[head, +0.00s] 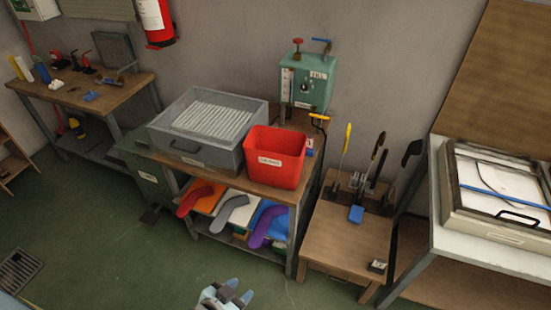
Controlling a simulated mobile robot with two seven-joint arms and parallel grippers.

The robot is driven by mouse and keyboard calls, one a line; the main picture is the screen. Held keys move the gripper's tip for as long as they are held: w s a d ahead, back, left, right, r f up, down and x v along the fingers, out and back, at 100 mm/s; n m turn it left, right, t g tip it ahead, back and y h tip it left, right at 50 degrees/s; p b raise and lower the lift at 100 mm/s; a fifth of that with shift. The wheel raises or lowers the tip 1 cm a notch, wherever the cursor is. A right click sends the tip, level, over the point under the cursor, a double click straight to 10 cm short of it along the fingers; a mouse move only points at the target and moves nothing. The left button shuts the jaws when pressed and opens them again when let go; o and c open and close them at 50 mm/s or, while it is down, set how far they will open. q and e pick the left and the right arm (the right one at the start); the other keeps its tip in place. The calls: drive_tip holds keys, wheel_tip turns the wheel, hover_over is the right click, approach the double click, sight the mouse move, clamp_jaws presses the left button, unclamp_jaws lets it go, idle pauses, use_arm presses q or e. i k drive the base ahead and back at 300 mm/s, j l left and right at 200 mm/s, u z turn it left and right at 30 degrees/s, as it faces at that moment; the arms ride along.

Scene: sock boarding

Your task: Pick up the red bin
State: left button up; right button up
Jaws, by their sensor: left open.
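The red bin (274,162) stands upright on the wooden top of the middle workbench, near its front right corner. It is an open-topped tapered box with a white label on its front. My left gripper (238,294) shows at the bottom edge of the head view, its two fingers apart and empty. It is in front of the bench, well short of the bin and not touching anything. My right gripper is not in view.
A grey tray box (203,129) stands close to the bin's left. A green machine (308,82) is behind it. Coloured sock shapes lie on the shelf below. A low wooden table (346,235) with upright tools stands to the right. Green floor (140,270) in front is largely clear.

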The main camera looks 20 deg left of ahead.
sight(274, 157)
drive_tip(key=i+l, duration=0.15)
drive_tip(key=i, duration=0.35)
drive_tip(key=i+l, duration=0.15)
drive_tip(key=i, duration=0.35)
drive_tip(key=i+u, duration=0.15)
drive_tip(key=u, duration=1.15)
